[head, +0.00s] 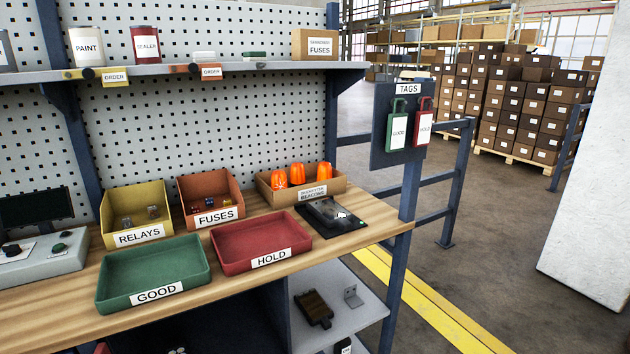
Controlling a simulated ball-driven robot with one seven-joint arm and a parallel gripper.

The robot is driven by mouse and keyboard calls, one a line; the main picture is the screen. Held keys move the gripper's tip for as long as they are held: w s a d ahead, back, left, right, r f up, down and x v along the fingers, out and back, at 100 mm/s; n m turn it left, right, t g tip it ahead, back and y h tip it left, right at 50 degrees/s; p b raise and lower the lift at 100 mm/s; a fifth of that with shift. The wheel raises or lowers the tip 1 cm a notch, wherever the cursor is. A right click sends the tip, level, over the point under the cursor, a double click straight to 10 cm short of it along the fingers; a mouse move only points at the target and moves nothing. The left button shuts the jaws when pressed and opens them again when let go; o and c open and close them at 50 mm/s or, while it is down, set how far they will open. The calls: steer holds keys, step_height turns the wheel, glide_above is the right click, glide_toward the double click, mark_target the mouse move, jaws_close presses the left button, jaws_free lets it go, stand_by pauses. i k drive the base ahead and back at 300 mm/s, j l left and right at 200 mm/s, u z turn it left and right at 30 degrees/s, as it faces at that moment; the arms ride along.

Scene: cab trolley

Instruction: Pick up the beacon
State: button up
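Three orange beacons stand upright in a cardboard box (262,190) labelled for beacons, at the back right of the wooden bench. The left beacon (280,179), the middle beacon (297,174) and the right beacon (324,172) stick up above the box rim. The lower part of each is hidden by the box's front wall. My gripper is not in view.
The bench (366,236) also holds a green GOOD tray (153,292), a red HOLD tray (262,259), a yellow RELAYS bin (139,236), a FUSES bin (213,219) and a black device (331,216). A shelf (180,69) runs above. Floor at right is open.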

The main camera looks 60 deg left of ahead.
mark_target(278, 182)
steer(key=i+u, duration=0.15)
steer(key=i, duration=0.35)
steer(key=i+l+u, duration=0.1)
steer(key=i, duration=0.4)
steer(key=i+l+u, duration=0.15)
steer(key=i, duration=0.35)
